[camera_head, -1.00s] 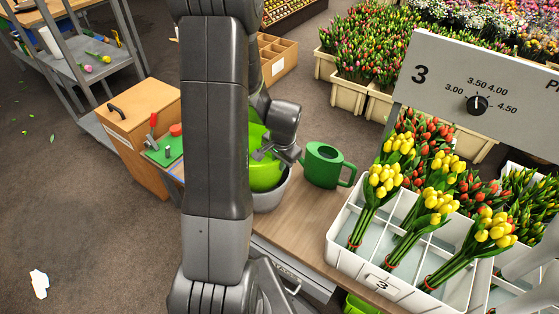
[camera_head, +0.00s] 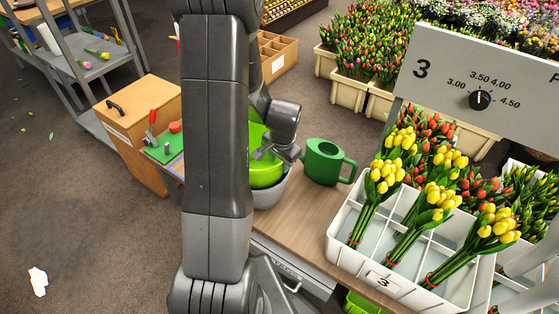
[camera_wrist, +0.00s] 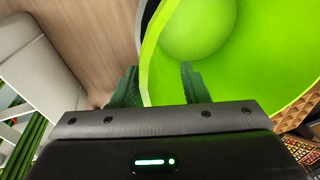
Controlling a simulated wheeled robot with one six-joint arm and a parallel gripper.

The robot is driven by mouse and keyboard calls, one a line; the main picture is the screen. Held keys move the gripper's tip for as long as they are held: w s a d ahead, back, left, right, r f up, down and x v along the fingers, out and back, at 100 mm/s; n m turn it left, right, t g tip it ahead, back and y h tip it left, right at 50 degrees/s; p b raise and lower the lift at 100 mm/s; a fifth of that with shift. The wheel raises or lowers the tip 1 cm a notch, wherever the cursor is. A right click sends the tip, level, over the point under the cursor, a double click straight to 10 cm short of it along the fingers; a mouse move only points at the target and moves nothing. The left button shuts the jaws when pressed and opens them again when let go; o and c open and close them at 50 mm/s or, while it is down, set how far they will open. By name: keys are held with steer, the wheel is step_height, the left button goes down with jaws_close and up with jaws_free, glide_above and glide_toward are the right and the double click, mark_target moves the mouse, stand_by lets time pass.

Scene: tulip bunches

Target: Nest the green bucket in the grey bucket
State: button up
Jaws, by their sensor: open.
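The bright green bucket (camera_head: 267,176) stands with its lower part inside the grey bucket (camera_head: 271,197) on the wooden bench, partly hidden behind my arm. How deep it sits is hard to tell. My gripper (camera_head: 262,153) is at the green bucket's upper rim. In the wrist view my gripper (camera_wrist: 158,86) is open, with one finger outside the green bucket's wall (camera_wrist: 149,62) and the other inside it. A narrow dark and grey edge beside the wall may be the grey bucket's rim.
A dark green watering can (camera_head: 324,163) stands close to the right of the buckets. A white crate (camera_head: 338,240) of yellow tulips is further right, under a grey sign panel. A green mat with tools (camera_head: 168,148) lies to the left.

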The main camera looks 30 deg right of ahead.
step_height(320, 180, up, 14)
steer(key=s+p, duration=0.2)
steer(key=shift+s+a+f, duration=0.15)
steer(key=shift+s+f, duration=0.1)
steer(key=shift+s, duration=0.1)
steer(key=shift+f, duration=0.1)
stand_by(0.3)
steer(key=w+f, duration=0.1)
steer(key=f, duration=0.3)
steer(key=f+b, duration=0.1)
steer(key=f, duration=0.3)
steer(key=w+f+b, duration=0.1)
steer(key=f, duration=0.4)
steer(key=shift+w, duration=0.3)
steer(key=shift+w+d+r+p, duration=0.1)
steer(key=shift+d+r+p, duration=0.15)
steer(key=shift+p, duration=0.2)
steer(key=shift+a+r+p, duration=0.1)
steer(key=shift+r+p, duration=0.4)
steer(key=shift+r, duration=0.2)
